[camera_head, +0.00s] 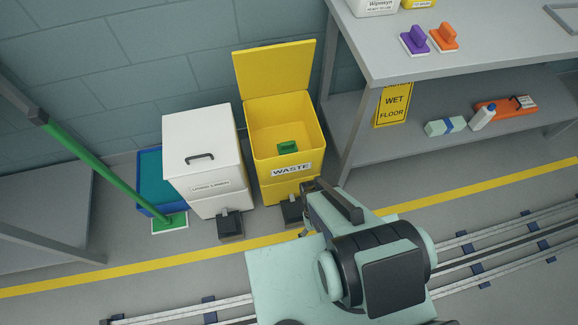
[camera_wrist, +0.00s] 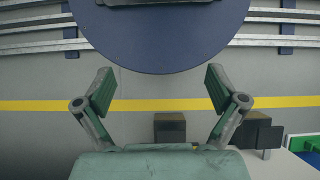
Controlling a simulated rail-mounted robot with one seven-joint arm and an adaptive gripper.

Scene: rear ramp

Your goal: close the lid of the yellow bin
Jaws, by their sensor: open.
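The yellow bin (camera_head: 283,150) stands against the wall with a WASTE label on its front. Its yellow lid (camera_head: 273,70) is up, leaning back towards the wall at the rear edge. A dark pedal (camera_head: 292,212) sits at the bin's foot. My gripper (camera_wrist: 158,88) shows in the wrist view with its two fingers spread and nothing between them. In the head view my arm reaches towards the bin's lower front right, and the gripper is mostly hidden behind it. The bin's body cannot be made out in the wrist view.
A white bin (camera_head: 203,152), lid shut, stands close on the left. A green-handled mop (camera_head: 110,172) and blue tray (camera_head: 149,165) are further left. A grey shelf table (camera_head: 460,55) with a wet floor sign (camera_head: 393,104) stands right. A yellow floor line (camera_head: 440,198) runs in front.

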